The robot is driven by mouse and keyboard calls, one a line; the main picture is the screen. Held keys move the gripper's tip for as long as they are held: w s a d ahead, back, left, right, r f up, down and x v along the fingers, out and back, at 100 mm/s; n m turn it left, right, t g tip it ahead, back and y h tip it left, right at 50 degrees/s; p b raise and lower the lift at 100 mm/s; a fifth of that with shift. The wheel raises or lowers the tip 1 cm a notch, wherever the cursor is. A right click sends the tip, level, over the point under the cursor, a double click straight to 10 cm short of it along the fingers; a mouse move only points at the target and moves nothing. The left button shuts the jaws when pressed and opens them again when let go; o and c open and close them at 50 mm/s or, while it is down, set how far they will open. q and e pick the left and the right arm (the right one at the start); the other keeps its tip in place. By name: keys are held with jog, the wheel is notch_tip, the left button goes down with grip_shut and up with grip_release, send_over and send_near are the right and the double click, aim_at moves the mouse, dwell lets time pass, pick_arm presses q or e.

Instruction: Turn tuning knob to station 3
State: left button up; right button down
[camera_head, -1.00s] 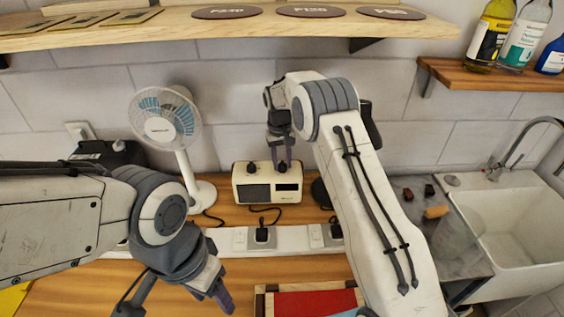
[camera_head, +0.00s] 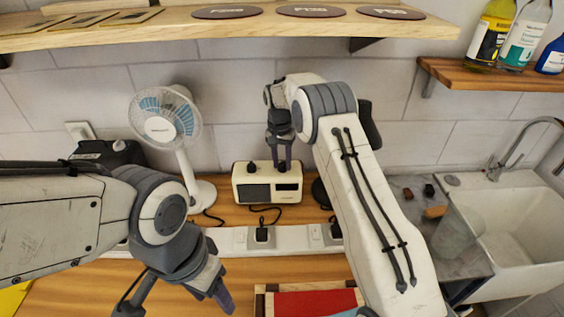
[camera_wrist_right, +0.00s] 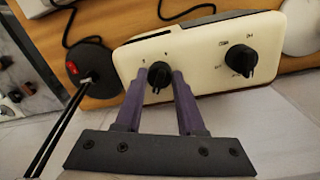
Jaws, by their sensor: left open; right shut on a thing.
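The cream radio (camera_head: 267,188) stands on the wooden bench against the tiled wall. In the right wrist view its top (camera_wrist_right: 200,55) carries two black knobs. My right gripper (camera_head: 282,162) reaches down to the radio top and is shut on one black knob (camera_wrist_right: 159,74), its purple fingers on both sides. The other black knob (camera_wrist_right: 240,59) stands free, with small printed marks around it too small to read. I cannot tell from the marks which knob is for tuning. My left gripper (camera_head: 222,290) is open and empty over the front of the bench, apart from the radio.
A white fan (camera_head: 168,120) stands left of the radio. A white power strip (camera_head: 285,238) with a black plug runs in front. A dark round base with a red switch (camera_wrist_right: 90,70) is beside the radio. A sink (camera_head: 505,220) is at right.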

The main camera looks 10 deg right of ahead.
jog(key=m, duration=0.5)
jog(key=shift+m, duration=0.3)
jog(key=m, duration=0.5)
jog(key=shift+w+d+r+y, duration=0.1)
jog(key=shift+y, duration=0.2)
jog(key=m, duration=0.5)
jog(key=shift+m, duration=0.4)
jog(key=m, duration=0.5)
jog(key=shift+m, duration=0.3)
jog(key=c, duration=0.5)
grip_release()
